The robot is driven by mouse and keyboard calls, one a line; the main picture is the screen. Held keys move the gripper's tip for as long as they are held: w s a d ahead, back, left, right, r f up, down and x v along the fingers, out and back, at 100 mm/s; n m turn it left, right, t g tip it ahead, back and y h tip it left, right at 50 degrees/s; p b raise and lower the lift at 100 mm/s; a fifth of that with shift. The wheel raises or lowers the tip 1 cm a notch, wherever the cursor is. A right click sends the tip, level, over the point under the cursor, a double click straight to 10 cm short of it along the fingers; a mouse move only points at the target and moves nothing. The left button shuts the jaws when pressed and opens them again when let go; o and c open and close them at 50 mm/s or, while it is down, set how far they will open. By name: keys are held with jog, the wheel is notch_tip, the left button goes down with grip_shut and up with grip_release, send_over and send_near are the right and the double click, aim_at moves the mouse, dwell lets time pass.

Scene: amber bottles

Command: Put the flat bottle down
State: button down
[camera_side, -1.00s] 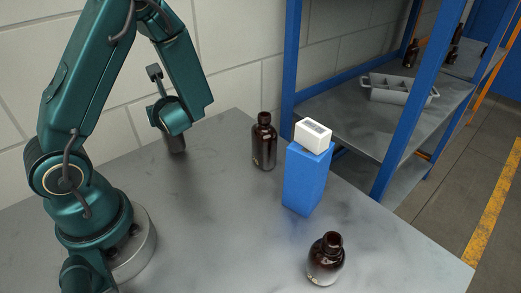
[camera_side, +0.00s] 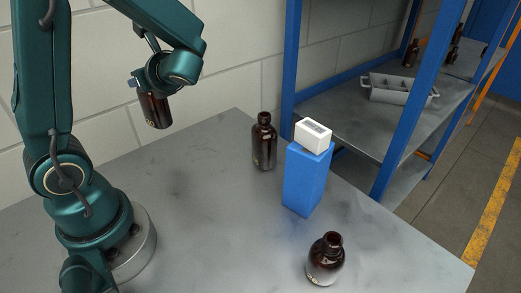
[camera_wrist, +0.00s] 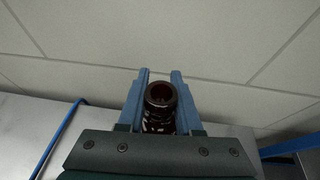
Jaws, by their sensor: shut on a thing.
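The flat bottle (camera_side: 155,109), dark amber glass, hangs in my gripper (camera_side: 142,84) in the side view. It is tilted slightly and held clear above the back left of the grey table (camera_side: 205,205). In the wrist view my gripper (camera_wrist: 160,76) has a blue finger on each side of the bottle's neck, and the open mouth of the flat bottle (camera_wrist: 160,95) faces the camera. Much of its body is hidden there.
An amber bottle (camera_side: 264,147) stands upright near the table's back edge, and another (camera_side: 325,264) near the front. A blue block (camera_side: 305,182) with a white box (camera_side: 313,137) on top stands between them. The table's left and middle are clear. A blue-framed shelf (camera_side: 350,115) stands behind.

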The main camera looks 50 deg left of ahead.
jog(key=s+d+f+n+g+h, duration=0.2)
jog(key=s+d+n+g+h, duration=0.2)
jog(key=d+n+g+h, duration=0.35)
jog(key=s+d+f+n+g+h, duration=0.3)
jog(key=s+d+n+g+h, duration=0.2)
jog(key=d+n+h, duration=0.45)
jog(key=w+d+r+n+t+h, duration=0.45)
jog(key=w+d+n+h, duration=0.2)
jog(key=n, duration=0.35)
jog(key=w+a+r+n+t+h, duration=0.2)
jog(key=w+r+n+t+h, duration=0.1)
jog(key=w+n+t, duration=0.3)
jog(key=d+f, duration=1.1)
jog(key=shift+w+d+f, duration=0.2)
jog(key=shift+d+f, duration=0.05)
jog(key=shift+f, duration=0.15)
